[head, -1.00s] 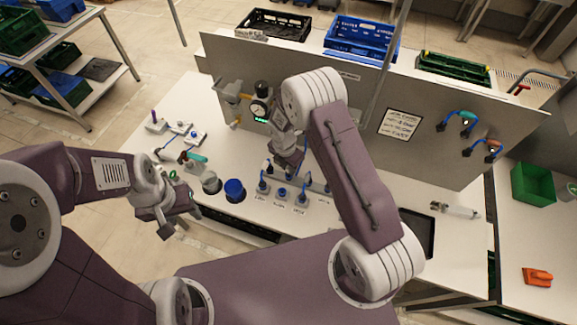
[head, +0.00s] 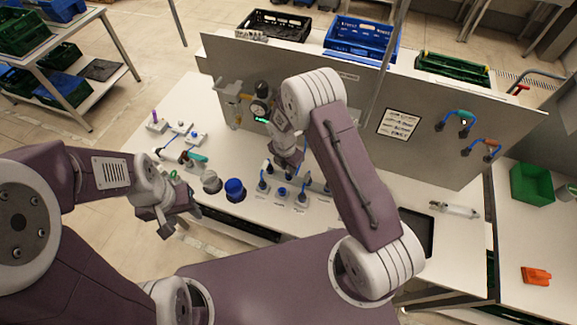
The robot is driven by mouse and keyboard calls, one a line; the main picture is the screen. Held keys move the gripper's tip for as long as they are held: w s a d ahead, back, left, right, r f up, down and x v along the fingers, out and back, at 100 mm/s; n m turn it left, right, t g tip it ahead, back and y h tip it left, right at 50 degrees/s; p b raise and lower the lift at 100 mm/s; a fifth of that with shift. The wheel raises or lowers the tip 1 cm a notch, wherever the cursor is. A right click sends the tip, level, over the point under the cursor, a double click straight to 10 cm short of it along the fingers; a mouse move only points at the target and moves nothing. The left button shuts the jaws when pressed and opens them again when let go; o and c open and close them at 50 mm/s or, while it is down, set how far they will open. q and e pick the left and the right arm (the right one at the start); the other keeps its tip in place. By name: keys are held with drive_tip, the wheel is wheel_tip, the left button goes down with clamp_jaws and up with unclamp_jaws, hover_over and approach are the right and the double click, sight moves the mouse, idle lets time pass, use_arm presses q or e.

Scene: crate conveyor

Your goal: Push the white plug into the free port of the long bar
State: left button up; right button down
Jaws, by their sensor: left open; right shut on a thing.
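My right gripper (head: 286,158) is over the back of the long bar (head: 318,187), pointing down. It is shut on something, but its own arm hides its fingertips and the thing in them. No white plug can be made out in this view. The long bar lies on the white table; part of it is behind my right arm, and its free port cannot be picked out. My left gripper (head: 178,222) is open and empty, off the table's front left edge, away from the bar.
A dark tray (head: 418,232) lies at the right. The table's left part holds small fittings.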

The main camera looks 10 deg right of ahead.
drive_tip(key=shift+f+b, duration=0.35)
drive_tip(key=shift+f, duration=0.6)
idle(0.7)
drive_tip(key=c, duration=1.1)
unclamp_jaws()
drive_tip(key=shift+c, duration=0.2)
drive_tip(key=shift+o, duration=0.3)
drive_tip(key=o, duration=0.5)
wheel_tip(320, 180, up, 6)
drive_tip(key=p, duration=0.5)
drive_tip(key=shift+r+p, duration=0.1)
drive_tip(key=shift+p, duration=0.2)
